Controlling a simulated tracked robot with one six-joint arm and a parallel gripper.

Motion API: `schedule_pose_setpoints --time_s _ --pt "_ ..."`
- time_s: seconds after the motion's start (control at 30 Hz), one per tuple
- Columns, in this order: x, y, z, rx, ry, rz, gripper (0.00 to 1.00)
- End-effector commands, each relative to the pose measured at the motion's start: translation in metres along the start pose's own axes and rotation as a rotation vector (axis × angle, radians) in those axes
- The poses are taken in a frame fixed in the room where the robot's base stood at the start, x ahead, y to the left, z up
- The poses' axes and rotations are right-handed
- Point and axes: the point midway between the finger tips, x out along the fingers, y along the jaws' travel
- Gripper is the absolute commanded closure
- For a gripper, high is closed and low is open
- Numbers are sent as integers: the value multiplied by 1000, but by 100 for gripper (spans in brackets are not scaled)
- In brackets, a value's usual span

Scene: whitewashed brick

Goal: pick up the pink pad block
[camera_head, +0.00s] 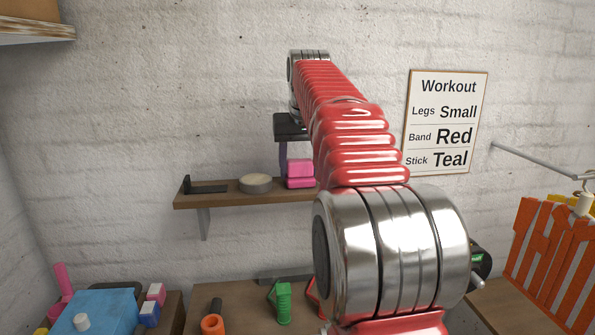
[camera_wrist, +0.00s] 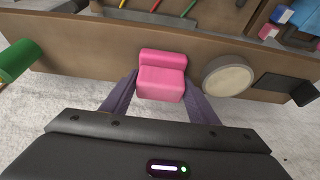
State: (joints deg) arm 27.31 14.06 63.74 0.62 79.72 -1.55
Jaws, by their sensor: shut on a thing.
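The pink pad block (camera_wrist: 161,82) is in the middle of the wrist view, at the wall shelf (camera_wrist: 90,60). It shows a near part and a second pink part right behind it; I cannot tell whether these are one piece. My gripper (camera_wrist: 160,92) has one purple finger on each side of the near part and is shut on it. In the head view the pink block (camera_head: 300,182) is at the shelf, with my gripper (camera_head: 286,160) coming down from above. My arm hides the shelf's right part there. I cannot tell whether the block touches the shelf.
A round beige disc (camera_head: 256,183) and a black item (camera_head: 207,188) are on the shelf left of the block. A green cylinder (camera_wrist: 18,60) is at the wrist view's left. Below are a table with a green piece (camera_head: 282,302) and a blue box (camera_head: 95,312).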

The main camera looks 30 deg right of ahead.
Motion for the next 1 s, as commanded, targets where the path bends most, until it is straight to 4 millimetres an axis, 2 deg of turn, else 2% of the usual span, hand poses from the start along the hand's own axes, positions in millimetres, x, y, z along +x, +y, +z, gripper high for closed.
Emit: schedule_pose_setpoints --time_s 0.23,0.73,1.0 --pt "-15 0 -7 0 3 0 69" --pt "-68 0 -29 1 3 1 69" --pt "-85 0 -36 1 2 1 69"
